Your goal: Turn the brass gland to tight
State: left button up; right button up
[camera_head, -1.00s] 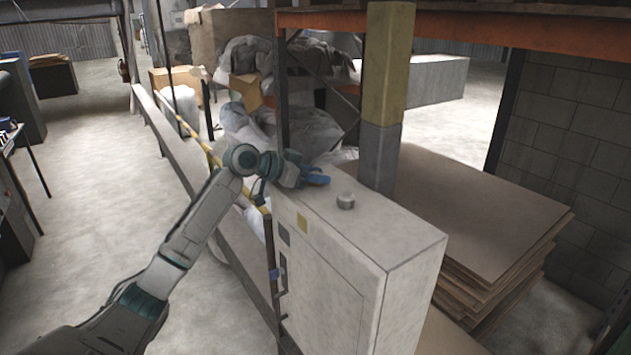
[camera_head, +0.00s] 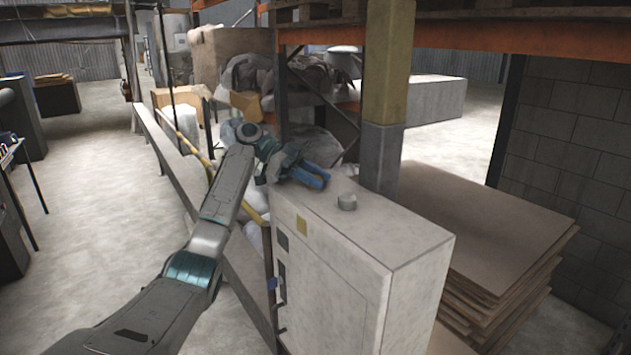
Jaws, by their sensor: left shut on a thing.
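My left gripper (camera_head: 316,179) is low over the far left part of the top of a pale grey cabinet (camera_head: 375,232). Its blue fingers point right and slightly down. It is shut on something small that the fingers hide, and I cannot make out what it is. I see no brass-coloured gland. My right gripper is not in view.
A yellow and grey post (camera_head: 385,105) rises behind the cabinet. Stacked brown sheets (camera_head: 480,225) lie to its right. A low rail (camera_head: 180,160) and wrapped bundles are behind my left arm. Open floor (camera_head: 85,230) lies to the left.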

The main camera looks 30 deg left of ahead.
pick_arm(q)
jog(key=shift+m+g, duration=0.4)
jog(key=shift+g, duration=0.1)
jog(key=o, duration=1)
jog(key=shift+c, duration=0.2)
